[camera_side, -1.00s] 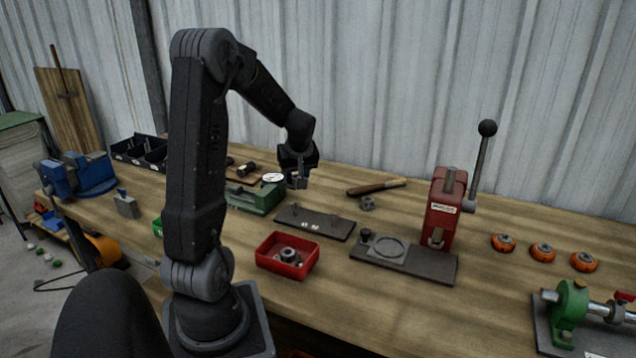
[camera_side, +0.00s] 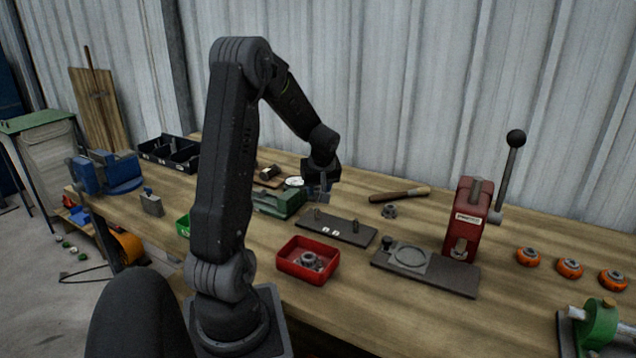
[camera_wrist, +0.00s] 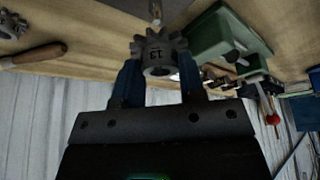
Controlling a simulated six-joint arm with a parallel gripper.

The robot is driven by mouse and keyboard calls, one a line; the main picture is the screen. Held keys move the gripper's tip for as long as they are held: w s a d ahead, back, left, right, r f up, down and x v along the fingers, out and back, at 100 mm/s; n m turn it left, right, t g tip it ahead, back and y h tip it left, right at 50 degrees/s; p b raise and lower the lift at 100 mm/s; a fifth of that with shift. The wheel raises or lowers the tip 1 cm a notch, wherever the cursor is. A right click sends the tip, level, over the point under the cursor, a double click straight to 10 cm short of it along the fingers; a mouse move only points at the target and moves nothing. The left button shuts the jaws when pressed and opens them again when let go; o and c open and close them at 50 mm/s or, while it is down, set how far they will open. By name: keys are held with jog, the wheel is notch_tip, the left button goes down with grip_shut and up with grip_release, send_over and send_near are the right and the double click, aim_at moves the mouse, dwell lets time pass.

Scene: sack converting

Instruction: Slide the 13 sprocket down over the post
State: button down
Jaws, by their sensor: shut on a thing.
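The grey toothed sprocket marked 13 (camera_wrist: 158,55) is between the fingers of my gripper (camera_wrist: 160,80) in the wrist view. My gripper (camera_side: 319,196) is shut on it. In the side view my gripper is just above the left post (camera_side: 317,213) of a dark plate (camera_side: 345,232). The plate has a second post (camera_side: 356,225) at its right and white labels on its front. The sprocket is too small and dark to make out clearly in the side view. I cannot tell whether it touches the post.
A green block (camera_side: 279,203) stands close left of the plate. A red tray (camera_side: 290,270) with a grey part is in front. A loose sprocket (camera_side: 389,211) and a wooden-handled tool (camera_side: 400,194) lie behind right. A red lever press (camera_side: 468,220) stands at right.

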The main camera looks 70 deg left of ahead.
aim_at(318, 210)
jog(key=shift+f, duration=2.15)
jog(key=shift+f, duration=1.4)
jog(key=c, duration=0.6)
grip_release()
jog(key=v, duration=1.4)
jog(key=w+d+r+m+t, duration=0.1)
jog(key=d+r+m+t, duration=0.2)
jog(key=d, duration=0.6)
jog(key=w+d+r+m, duration=0.1)
jog(key=d+r+m, duration=0.3)
jog(key=d, duration=0.5)
jog(key=s+d+m+t+h, duration=0.1)
jog(key=s+d+m, duration=0.1)
jog(key=d, duration=0.3)
jog(key=s+d+m+h, duration=0.2)
jog(key=d+m, duration=0.3)
jog(key=s+d+m+t+h, duration=0.1)
jog(key=s+d+m, duration=0.2)
jog(key=d+m, duration=0.1)
jog(key=shift+d+r+t, duration=0.3)
jog(key=shift+d+r, duration=0.1)
jog(key=shift+d, duration=0.05)
